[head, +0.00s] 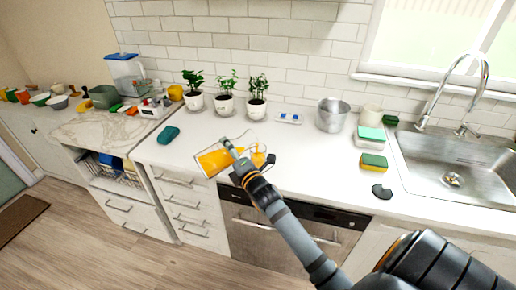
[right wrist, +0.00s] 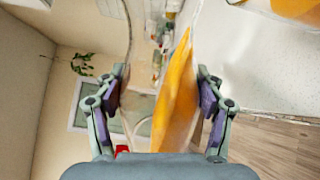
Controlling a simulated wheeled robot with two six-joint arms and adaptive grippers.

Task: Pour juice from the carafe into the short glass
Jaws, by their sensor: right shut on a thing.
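My right gripper (head: 231,148) is shut on the clear carafe (head: 213,161), above the counter's front edge. The carafe is tilted well over and holds orange juice. In the right wrist view the carafe (right wrist: 172,100) lies between the two fingers, with the juice slanting along one side. A second orange patch (head: 258,159) shows just right of the gripper, partly hidden by it; it seems to be juice in the short glass. The right wrist view shows orange in clear glass (right wrist: 298,8) at the top right, cut off by the frame. My left gripper is out of view.
Several potted plants (head: 224,104) stand along the wall behind. A metal pot (head: 332,115), sponges (head: 373,162) and the sink (head: 455,165) are to the right. A teal item (head: 168,135) lies to the left. The counter between has free room.

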